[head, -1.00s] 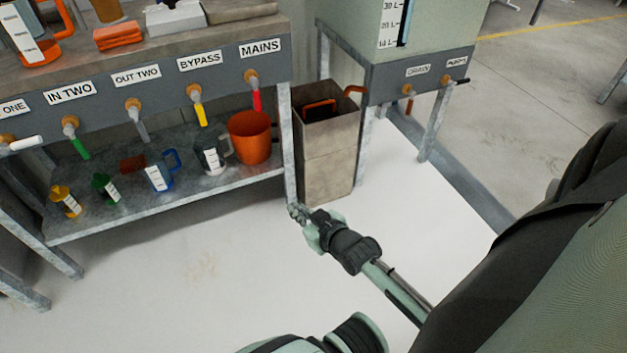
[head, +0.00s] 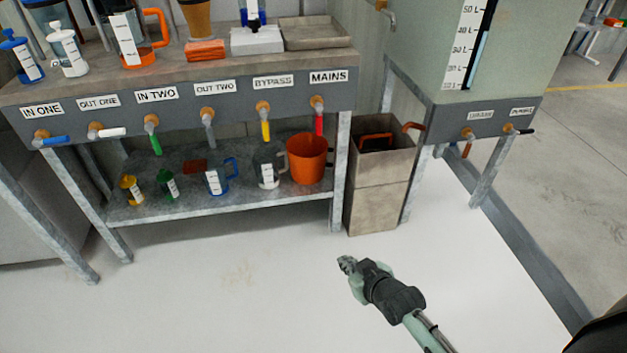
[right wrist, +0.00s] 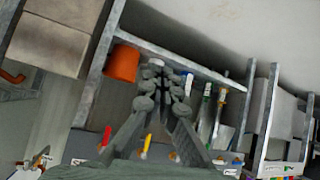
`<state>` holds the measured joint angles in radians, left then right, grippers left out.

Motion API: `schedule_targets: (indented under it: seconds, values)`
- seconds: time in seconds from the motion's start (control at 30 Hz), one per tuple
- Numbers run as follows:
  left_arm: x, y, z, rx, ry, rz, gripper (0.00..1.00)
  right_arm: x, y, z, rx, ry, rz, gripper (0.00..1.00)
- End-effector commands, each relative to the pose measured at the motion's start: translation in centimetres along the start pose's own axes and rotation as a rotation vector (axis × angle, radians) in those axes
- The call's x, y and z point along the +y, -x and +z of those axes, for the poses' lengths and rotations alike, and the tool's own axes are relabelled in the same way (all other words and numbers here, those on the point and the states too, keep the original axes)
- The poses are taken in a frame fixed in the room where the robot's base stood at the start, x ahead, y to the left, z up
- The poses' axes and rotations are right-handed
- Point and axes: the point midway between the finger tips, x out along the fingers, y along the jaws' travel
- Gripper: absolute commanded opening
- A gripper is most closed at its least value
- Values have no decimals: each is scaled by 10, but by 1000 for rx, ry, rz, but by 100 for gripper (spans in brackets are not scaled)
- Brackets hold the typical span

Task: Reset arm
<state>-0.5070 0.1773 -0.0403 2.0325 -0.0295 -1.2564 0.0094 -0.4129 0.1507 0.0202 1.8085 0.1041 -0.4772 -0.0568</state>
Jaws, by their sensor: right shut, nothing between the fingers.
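My right gripper (head: 346,264) is shut and empty in the head view. It is over the pale floor in front of the bench and the bin. It also shows in the right wrist view (right wrist: 157,66), its fingers together, with the bench and its coloured valve handles beyond. It touches nothing that I can see. My left gripper is not in the head view.
The bench (head: 227,92) carries labelled valves, with jugs and an orange bucket (head: 306,160) on its lower shelf. A tall bin (head: 376,190) stands right of it. A tank (head: 520,50) on a stand is further right. The front floor is clear.

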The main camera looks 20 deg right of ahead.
Motion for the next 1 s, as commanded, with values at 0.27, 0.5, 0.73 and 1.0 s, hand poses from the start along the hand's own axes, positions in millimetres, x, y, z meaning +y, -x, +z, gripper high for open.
schedule_targets:
  seconds: [0.27,0.5,0.73,1.0]
  values:
    - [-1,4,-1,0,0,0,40,-6,16,22,-137,23,-9,0]
    - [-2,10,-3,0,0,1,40,-10,80,85,-525,77,11,0]
    - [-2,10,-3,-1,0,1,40,-8,107,103,-654,89,31,0]
    - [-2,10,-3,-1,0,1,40,-8,107,103,-652,88,30,0]
